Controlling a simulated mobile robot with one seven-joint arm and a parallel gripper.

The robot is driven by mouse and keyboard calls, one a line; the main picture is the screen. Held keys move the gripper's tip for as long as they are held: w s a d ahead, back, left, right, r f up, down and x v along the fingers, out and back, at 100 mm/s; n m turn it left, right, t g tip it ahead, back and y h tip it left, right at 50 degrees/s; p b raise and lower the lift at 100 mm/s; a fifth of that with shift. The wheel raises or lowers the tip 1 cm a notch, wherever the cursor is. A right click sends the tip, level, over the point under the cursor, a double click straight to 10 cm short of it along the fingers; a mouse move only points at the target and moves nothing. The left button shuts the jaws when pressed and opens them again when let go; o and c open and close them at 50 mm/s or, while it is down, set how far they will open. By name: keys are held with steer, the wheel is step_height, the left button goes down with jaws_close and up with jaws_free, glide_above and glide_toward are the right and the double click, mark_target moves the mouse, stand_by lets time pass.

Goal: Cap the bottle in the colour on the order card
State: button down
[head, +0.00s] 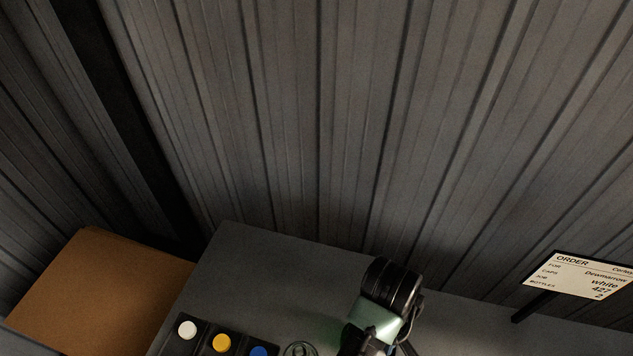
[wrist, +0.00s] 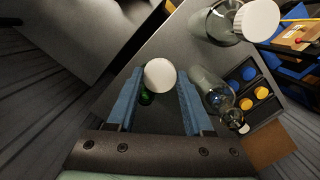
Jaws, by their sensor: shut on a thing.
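The order card (head: 575,277) at the right of the head view reads "White" on its caps line and 2 for bottles. My gripper (wrist: 160,78) has its blue fingers shut on a white cap (wrist: 160,74) in the wrist view. A small dark green piece (wrist: 146,97) shows just under this cap; I cannot tell whether they touch. A clear bottle (wrist: 222,24) at the upper right has a white cap (wrist: 257,20) at its mouth.
The black cap tray (head: 203,335) holds white (head: 187,330), yellow (head: 221,343) and blue (head: 258,351) caps. A brown box (head: 100,290) is left of the grey table (head: 260,255). Corrugated wall rises behind. Blue and orange items crowd the wrist view's upper right.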

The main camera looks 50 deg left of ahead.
steer(key=s+a+r+n+p, duration=0.4)
steer(key=a+r+n, duration=0.1)
steer(key=n, duration=0.2)
step_height(320, 180, up, 3)
steer(key=n+t+p, duration=0.2)
steer(key=n+p, duration=0.1)
steer(key=n, duration=0.4)
glide_above(299, 351)
steer(key=shift+y, duration=0.3)
steer(key=shift+s+n, duration=0.2)
steer(key=shift+n, duration=0.1)
steer(key=shift+f, duration=2.45)
steer(key=shift+w+f, duration=0.1)
steer(key=shift+f, duration=0.7)
steer(key=shift+c, duration=1.1)
jaws_free()
steer(key=shift+o, duration=0.3)
